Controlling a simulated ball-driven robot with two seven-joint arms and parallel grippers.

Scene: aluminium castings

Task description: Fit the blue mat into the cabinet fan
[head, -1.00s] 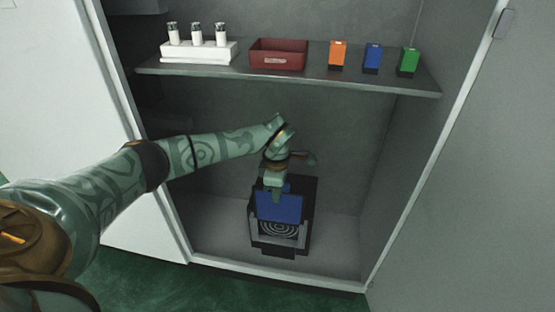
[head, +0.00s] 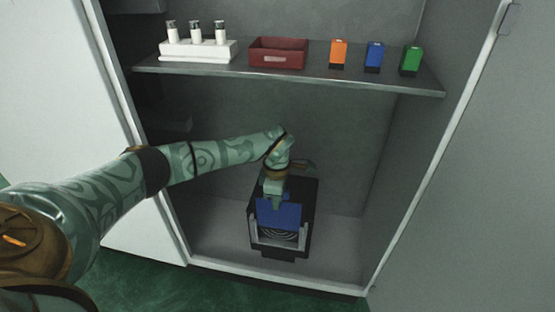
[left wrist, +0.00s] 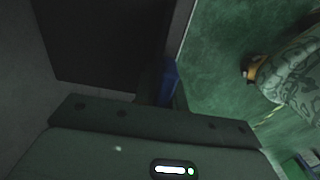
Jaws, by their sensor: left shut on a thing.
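The blue mat (head: 279,215) is a flat blue panel held in front of the fan's face. My left gripper (head: 275,199) is shut on its upper part from above. The cabinet fan (head: 254,224) is a black box on the cabinet floor with a grey frame and a ringed grille at its front. The mat covers the upper grille, and only its lower rings show. I cannot tell whether the mat touches the frame. In the left wrist view a strip of the blue mat (left wrist: 169,82) shows beyond the gripper body. My right gripper is in neither view.
A shelf (head: 300,84) above my arm carries a white holder (head: 197,51) with 3 white vials, a red bin (head: 278,54), and orange (head: 338,53), blue (head: 374,57) and green (head: 411,60) boxes. Cabinet walls stand on both sides. The cabinet floor (head: 335,262) right of the fan is clear.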

